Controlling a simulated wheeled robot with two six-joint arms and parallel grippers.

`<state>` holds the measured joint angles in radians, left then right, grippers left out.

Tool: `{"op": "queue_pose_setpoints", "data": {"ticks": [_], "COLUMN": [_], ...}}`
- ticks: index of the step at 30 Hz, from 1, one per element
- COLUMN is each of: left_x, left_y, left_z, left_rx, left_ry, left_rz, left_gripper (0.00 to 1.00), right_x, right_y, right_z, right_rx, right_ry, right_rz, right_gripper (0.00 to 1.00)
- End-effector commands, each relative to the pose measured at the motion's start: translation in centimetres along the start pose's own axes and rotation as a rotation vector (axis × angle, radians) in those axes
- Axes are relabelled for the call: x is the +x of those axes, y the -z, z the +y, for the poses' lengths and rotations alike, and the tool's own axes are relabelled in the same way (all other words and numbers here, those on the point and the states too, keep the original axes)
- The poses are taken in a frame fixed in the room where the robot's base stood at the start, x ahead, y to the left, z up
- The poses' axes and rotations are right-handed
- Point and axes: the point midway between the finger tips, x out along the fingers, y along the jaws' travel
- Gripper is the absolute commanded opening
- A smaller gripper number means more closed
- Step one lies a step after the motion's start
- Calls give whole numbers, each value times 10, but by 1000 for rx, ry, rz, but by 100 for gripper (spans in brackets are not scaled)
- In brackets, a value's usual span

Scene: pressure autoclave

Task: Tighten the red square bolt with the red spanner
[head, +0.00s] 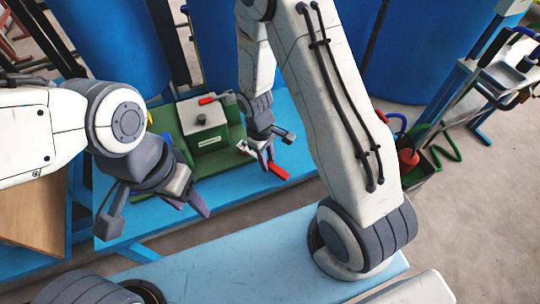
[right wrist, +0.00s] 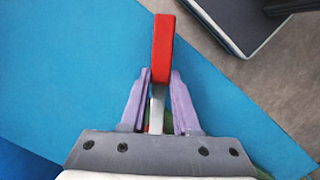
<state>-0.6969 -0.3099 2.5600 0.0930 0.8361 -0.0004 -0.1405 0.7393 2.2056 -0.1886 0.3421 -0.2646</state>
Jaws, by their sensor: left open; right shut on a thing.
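The red spanner (head: 278,171) is held in my right gripper (head: 271,150), over the blue table by the right side of the green apparatus (head: 222,131). In the right wrist view its red handle (right wrist: 162,48) sticks out past the purple fingers, which are shut on the metal shank (right wrist: 156,112). A small red spot (head: 242,146) shows beside the spanner's pale end; I cannot tell whether it is the red square bolt or whether the spanner touches it. My left gripper (head: 155,212) is open and empty, in front and left of the apparatus.
A red-ended piece (head: 207,99) and a dark knob (head: 201,119) are on top of the green apparatus. Blue drums (head: 110,40) stand behind. A trolley with tools (head: 500,70) stands at the right. The front part of the blue table (head: 245,190) is clear.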

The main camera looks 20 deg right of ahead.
Motion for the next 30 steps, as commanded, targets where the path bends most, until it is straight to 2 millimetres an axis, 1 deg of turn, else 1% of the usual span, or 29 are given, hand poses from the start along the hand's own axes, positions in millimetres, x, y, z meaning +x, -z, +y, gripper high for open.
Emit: {"op": "queue_pose_setpoints", "data": {"ticks": [15,30], "left_x": [-9,-17], "left_y": [0,1], "left_z": [1,1], "left_rx": [0,0], "left_ry": [0,0], "left_rz": [0,0], "left_gripper": [50,50], "right_x": [-1,-2], "right_y": [2,13], "right_z": [-26,-48], "right_rx": [279,537], "right_ry": [44,84], "right_rz": [-1,1], "right_gripper": [0,0]}}
